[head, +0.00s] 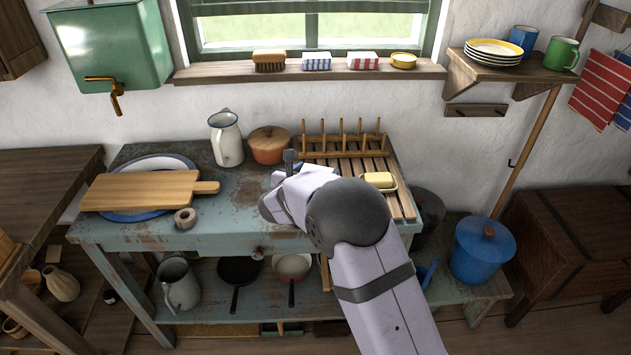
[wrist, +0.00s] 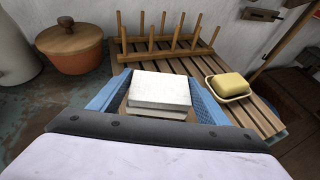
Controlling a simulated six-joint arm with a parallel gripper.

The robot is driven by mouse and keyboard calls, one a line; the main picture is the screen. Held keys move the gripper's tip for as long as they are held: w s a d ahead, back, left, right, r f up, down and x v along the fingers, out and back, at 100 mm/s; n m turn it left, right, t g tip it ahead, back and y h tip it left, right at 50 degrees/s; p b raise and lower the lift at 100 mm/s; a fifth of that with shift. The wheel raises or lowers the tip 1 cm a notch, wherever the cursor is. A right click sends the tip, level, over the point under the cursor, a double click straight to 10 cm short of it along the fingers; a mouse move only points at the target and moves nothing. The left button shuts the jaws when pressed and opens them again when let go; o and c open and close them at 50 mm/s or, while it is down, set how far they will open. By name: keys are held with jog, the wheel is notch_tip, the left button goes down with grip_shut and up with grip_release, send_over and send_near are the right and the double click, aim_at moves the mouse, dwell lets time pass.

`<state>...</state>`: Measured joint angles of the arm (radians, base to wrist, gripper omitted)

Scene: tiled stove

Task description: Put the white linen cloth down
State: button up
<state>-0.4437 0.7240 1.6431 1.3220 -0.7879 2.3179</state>
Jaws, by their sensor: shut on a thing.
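The white linen cloth (wrist: 160,90) shows in the wrist view as a flat folded stack of layers. My gripper (wrist: 159,80) is shut on it, with one blue finger at each side. The cloth is over or on the front left part of the slatted wooden rack (wrist: 245,108); I cannot tell whether it touches the slats. In the head view my gripper (head: 290,172) is above the worn blue table (head: 235,190), by the rack's left edge. My arm hides most of the cloth there.
A butter dish (wrist: 229,86) sits on the rack to the right, and upright pegs (wrist: 165,45) stand behind. An orange lidded pot (wrist: 70,47) and a white jug (head: 226,138) are at the left. A cutting board (head: 145,190) lies on a plate farther left.

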notch_tip(320, 180, up, 6)
jog(key=shift+r, duration=0.25)
jog(key=s+f, duration=0.2)
jog(key=s, duration=0.1)
jog(key=s+d+f+m+g+h, duration=0.1)
jog(key=s+f, duration=0.2)
jog(key=s, duration=0.1)
jog(key=s+f+m+h+p, duration=0.1)
jog(key=s+f, duration=0.1)
jog(key=s, duration=0.2)
jog(key=shift+d+f+g, duration=0.2)
jog(key=shift+f+g, duration=0.1)
jog(key=shift+g, duration=0.1)
jog(key=s+d+f+m+g+h, duration=0.1)
jog(key=s+d+f, duration=0.1)
jog(key=s, duration=0.3)
jog(key=s+d+f+m+h, duration=0.1)
jog(key=s+d+f, duration=0.1)
jog(key=s+d, duration=0.2)
jog(key=s+d+f+m+g+h+b, duration=0.1)
jog(key=s+d+f, duration=0.2)
jog(key=s, duration=0.4)
jog(key=shift+s+d+m+g, duration=0.2)
jog(key=shift+m+g, duration=0.1)
jog(key=shift+m, duration=0.1)
